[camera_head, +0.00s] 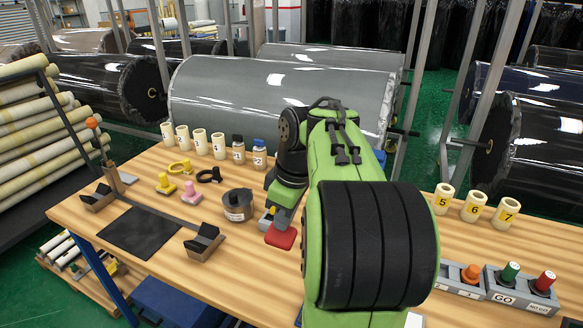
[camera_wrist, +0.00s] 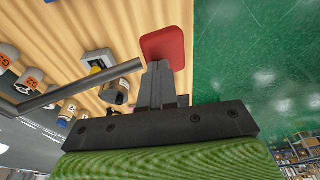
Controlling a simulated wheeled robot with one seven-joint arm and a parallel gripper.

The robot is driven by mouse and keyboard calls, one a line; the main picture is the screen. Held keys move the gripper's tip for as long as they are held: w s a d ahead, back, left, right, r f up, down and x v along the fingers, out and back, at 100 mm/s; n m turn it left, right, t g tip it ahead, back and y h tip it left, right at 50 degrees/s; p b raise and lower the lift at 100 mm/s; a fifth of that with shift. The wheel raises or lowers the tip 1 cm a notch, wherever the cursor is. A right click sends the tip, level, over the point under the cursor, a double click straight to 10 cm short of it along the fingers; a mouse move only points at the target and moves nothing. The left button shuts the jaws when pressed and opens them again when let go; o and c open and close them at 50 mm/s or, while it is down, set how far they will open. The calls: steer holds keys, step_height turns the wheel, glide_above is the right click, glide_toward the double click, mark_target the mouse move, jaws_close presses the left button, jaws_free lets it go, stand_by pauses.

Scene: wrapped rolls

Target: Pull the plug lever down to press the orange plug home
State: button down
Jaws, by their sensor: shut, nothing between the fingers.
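A lever with an orange knob (camera_head: 93,122) stands raised on a post at the table's left end in the head view. It looks like the plug lever. An orange plug-like piece (camera_head: 470,272) sits in a grey block at the right; I cannot tell if it is the task's plug. My gripper (camera_wrist: 162,70) is shut and empty in the wrist view, its tips over or against a red pad (camera_wrist: 167,45). The red pad shows in the head view (camera_head: 280,237) too, at the table's middle, well right of the lever.
Two empty V-cradles (camera_head: 205,242) and a dark mat (camera_head: 140,232) are at the left. A dark round tin (camera_head: 237,205), yellow and pink pieces, and a row of white cores (camera_head: 200,141) stand between lever and arm. GO and NO GO plugs (camera_head: 508,274) are right.

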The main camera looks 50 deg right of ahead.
steer(key=w+p+v, duration=0.2)
steer(key=p+v, duration=0.7)
steer(key=p, duration=0.1)
steer(key=w+a+p+v, duration=0.1)
steer(key=p+v, duration=0.9)
steer(key=shift+w+r, duration=0.35)
steer(key=shift+r, duration=0.3)
steer(key=shift+a, duration=0.1)
steer(key=s+a+f+m+t+b, duration=0.15)
steer(key=a+b, duration=0.25)
steer(key=a, duration=0.8)
steer(key=s+a+f+m+t+b, duration=0.2)
steer(key=s+a+f, duration=0.5)
steer(key=s+a, duration=0.1)
steer(key=shift+s+f+h, duration=0.3)
steer(key=shift+s+h, duration=0.1)
steer(key=shift+s, duration=0.3)
steer(key=shift+d+m, duration=0.1)
steer(key=shift+m, duration=0.15)
